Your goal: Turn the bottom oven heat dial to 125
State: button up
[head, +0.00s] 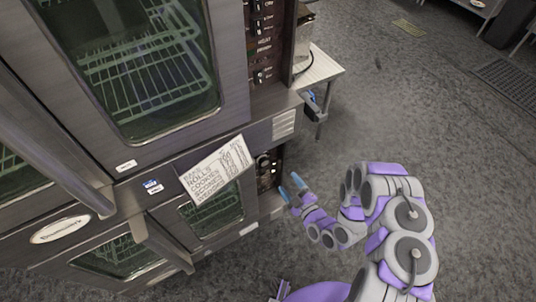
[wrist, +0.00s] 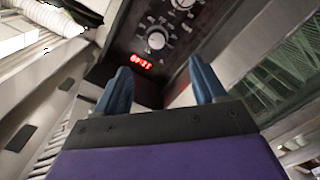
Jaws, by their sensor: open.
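The bottom oven's dark control panel (head: 267,172) is at the right edge of the lower oven in the head view. In the wrist view a round silver dial (wrist: 156,40) with pale markings sits on this panel, just above a red lit display (wrist: 141,61). A second dial (wrist: 184,4) is cut off at the top edge. Which one is the heat dial, and its setting, I cannot read. My gripper (head: 290,187) is in front of the panel. In the wrist view its blue fingers (wrist: 160,66) are apart and empty, below the dial, not around it.
The upper oven's panel (head: 264,45) has several switches. A paper sign (head: 216,169) hangs over the lower oven. Door handles (head: 70,165) stick out at the left. A small table (head: 322,68) stands behind the ovens. The floor (head: 440,130) to the right is clear.

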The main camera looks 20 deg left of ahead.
jog(key=w+a+r+m+b, duration=0.1)
jog(key=w+a+m+b, duration=0.4)
jog(key=a, duration=0.8)
jog(key=shift+w+m, duration=1.9)
jog(key=shift+w, duration=0.75)
jog(key=shift+r, duration=0.1)
jog(key=c, duration=1.1)
